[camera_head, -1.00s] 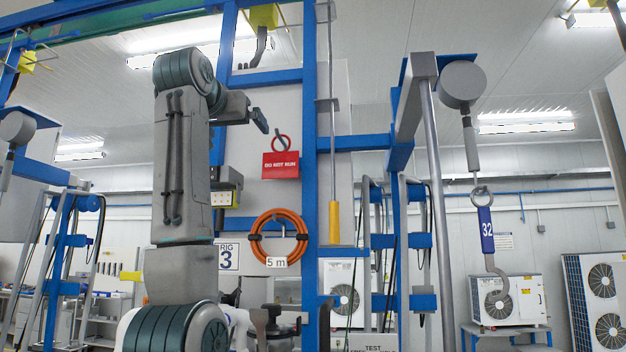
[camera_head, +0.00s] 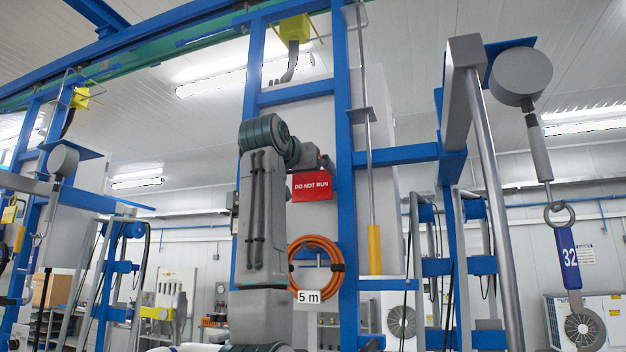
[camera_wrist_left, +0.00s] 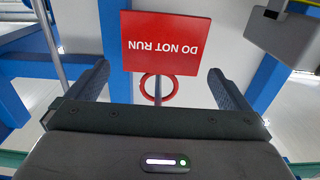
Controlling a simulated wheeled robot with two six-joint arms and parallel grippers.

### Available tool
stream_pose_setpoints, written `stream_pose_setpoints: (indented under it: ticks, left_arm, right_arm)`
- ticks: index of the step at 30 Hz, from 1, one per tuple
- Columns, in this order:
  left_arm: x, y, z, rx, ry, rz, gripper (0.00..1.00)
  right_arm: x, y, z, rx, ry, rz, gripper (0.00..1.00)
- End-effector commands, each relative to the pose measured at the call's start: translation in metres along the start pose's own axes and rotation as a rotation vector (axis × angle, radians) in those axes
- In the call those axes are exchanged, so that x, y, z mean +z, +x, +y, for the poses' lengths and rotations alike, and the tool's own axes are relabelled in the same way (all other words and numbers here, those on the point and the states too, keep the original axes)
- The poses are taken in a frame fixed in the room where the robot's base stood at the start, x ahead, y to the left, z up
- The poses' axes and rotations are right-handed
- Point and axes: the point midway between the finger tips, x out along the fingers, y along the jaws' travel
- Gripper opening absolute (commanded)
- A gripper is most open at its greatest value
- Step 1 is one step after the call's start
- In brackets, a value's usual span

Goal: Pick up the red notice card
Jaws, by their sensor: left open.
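The red notice card (camera_head: 312,186), lettered "DO NOT RUN", hangs on the pale panel of the blue rig. In the left wrist view the card (camera_wrist_left: 161,43) appears upside down, with its red ring (camera_wrist_left: 159,89) joined to its edge. My left gripper (camera_head: 325,163) is at the card's top edge in the head view and hides the ring there. In the wrist view my open left gripper (camera_wrist_left: 158,75) has one finger on each side of the ring, with clear gaps and no visible contact. My right gripper is not in view.
An orange hose coil (camera_head: 316,267) with a "5 m" tag (camera_head: 309,297) hangs below the card. A blue post (camera_head: 347,200) stands close to its right, with a yellow-handled rod (camera_head: 374,250) beyond. A grey box (camera_wrist_left: 283,40) sits near the card in the wrist view.

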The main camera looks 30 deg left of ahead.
Motion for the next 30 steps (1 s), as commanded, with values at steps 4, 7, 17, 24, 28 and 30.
stream_pose_setpoints:
  ticks: [4, 7, 17, 24, 28, 30]
  left_arm:
    - [-0.004, 0.022, -0.002, -0.001, 0.000, -0.003, 1.00]
    - [-0.002, 0.035, -0.001, 0.000, 0.001, -0.003, 1.00]
    - [0.001, 0.043, -0.001, 0.000, 0.000, 0.000, 1.00]
    - [0.000, 0.042, -0.001, 0.000, 0.000, 0.000, 0.67]
    - [0.000, 0.042, -0.001, 0.000, 0.000, 0.000, 0.67]
    - [0.000, 0.042, -0.001, 0.000, 0.000, 0.000, 0.67]
  right_arm:
    - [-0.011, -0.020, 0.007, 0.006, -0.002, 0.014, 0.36]
    - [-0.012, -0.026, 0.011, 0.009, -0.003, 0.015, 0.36]
    - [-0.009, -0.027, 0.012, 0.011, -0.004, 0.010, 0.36]
    - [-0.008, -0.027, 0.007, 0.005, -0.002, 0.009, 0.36]
    - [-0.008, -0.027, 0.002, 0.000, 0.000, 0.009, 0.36]
    - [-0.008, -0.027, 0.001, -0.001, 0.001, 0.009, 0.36]
